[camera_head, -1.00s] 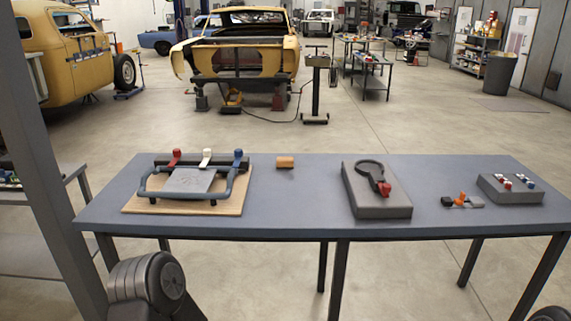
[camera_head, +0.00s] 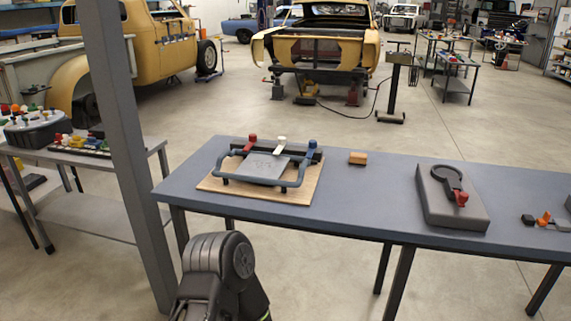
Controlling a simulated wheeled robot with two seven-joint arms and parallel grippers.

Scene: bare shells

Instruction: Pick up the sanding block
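A small block with an orange-tan top, which looks like the sanding block (camera_head: 357,158), lies on the blue-grey table (camera_head: 370,205) near its back edge. It sits between a clamp fixture on a wooden board and a dark grey block, touching neither. One of my arm's links shows at the bottom, in front of the table's left part. Neither of my grippers is in view.
The clamp fixture (camera_head: 265,168) with red, white and blue knobs stands on the table's left. A grey block (camera_head: 452,205) with a black ring tool stands right of the sanding block. A grey post (camera_head: 122,150) rises left of the table. A side bench (camera_head: 75,150) holds colourful parts.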

